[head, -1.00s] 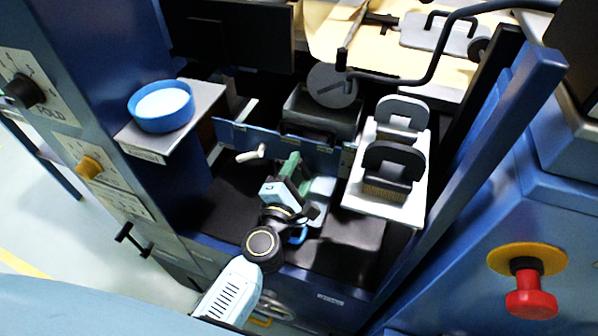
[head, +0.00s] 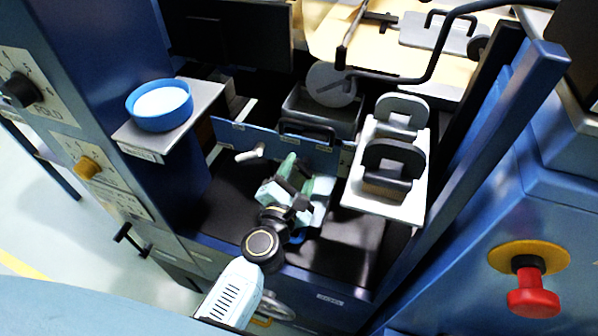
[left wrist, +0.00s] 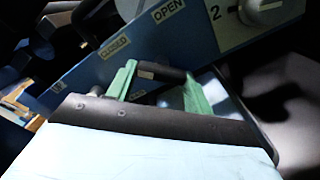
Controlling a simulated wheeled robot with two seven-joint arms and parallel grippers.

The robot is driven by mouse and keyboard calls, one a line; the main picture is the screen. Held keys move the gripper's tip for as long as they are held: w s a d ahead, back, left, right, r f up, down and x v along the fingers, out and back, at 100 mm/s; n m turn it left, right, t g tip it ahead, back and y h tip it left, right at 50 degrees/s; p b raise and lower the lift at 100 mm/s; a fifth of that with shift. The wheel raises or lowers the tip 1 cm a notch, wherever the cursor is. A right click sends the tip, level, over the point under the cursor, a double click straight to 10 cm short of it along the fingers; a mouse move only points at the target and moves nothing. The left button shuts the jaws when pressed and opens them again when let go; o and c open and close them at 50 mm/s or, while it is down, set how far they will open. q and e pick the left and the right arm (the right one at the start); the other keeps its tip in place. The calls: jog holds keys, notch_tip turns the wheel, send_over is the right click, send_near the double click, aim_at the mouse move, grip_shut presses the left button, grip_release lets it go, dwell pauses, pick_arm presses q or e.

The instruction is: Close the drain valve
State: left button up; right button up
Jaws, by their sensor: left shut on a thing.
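My left gripper (head: 303,178) reaches down in front of the low blue panel (head: 229,131). In the left wrist view its green fingers (left wrist: 158,84) are shut on a short black bar (left wrist: 162,71), which appears to be the drain valve's handle. Behind it are a CLOSED label (left wrist: 116,47) to the left and an OPEN label (left wrist: 168,10) to the right. The bar lies below and between them. The valve's body is mostly hidden by my gripper. My right gripper is not in view.
A white lever (head: 250,154) sticks out of the panel, left of my gripper. A blue dish (head: 160,107) stands on a shelf at left. A white stand (head: 372,200) holds two slotted blocks at right. A red button (head: 533,294) is at lower right. The dark floor beside my gripper is free.

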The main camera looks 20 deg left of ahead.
pick_arm(q)
jog(key=o, duration=1)
jog(key=shift+c, duration=0.2)
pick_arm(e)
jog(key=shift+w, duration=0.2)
pick_arm(q)
jog(key=shift+s, duration=0.1)
jog(key=shift+s+a+b, duration=0.2)
jog(key=shift+s+b, duration=1.25)
jog(key=shift+s, duration=5.2)
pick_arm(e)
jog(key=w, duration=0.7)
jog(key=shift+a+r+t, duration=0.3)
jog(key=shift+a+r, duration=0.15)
